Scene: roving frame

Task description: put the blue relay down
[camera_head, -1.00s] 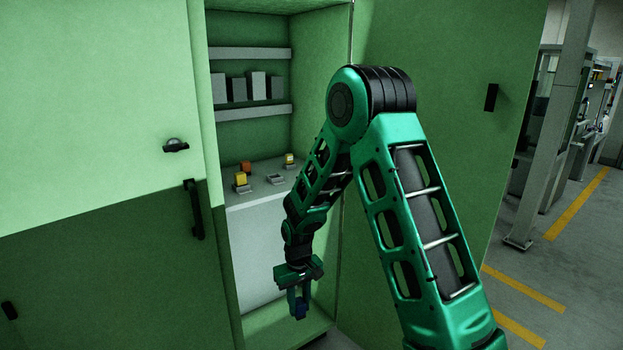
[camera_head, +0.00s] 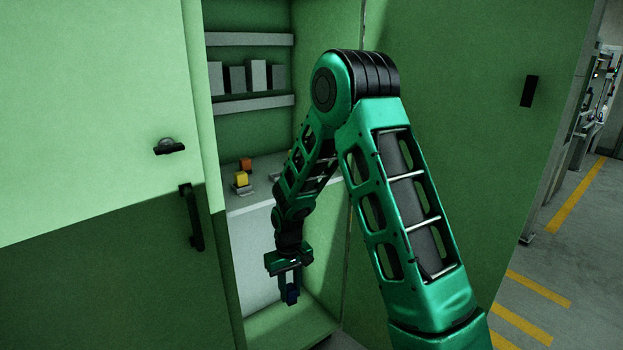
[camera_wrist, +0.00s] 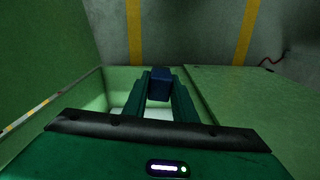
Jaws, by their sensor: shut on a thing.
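The blue relay (camera_head: 291,295) is a small dark blue block held between the fingertips of my gripper (camera_head: 289,284). It hangs in front of the open cabinet, lower than the shelf with the coloured relays. In the wrist view the blue relay (camera_wrist: 159,84) sits between the two green fingers of my gripper (camera_wrist: 160,90), which are shut on it. A yellow relay (camera_head: 241,179) and an orange relay (camera_head: 246,164) stand on the cabinet's pale shelf (camera_head: 250,200). My arm hides the right part of that shelf.
Grey boxes (camera_head: 258,75) stand on an upper shelf (camera_head: 250,106). The left cabinet door (camera_head: 95,110) and the right door panel (camera_head: 440,80) flank the opening. Open floor with yellow lines (camera_head: 540,288) lies at the right.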

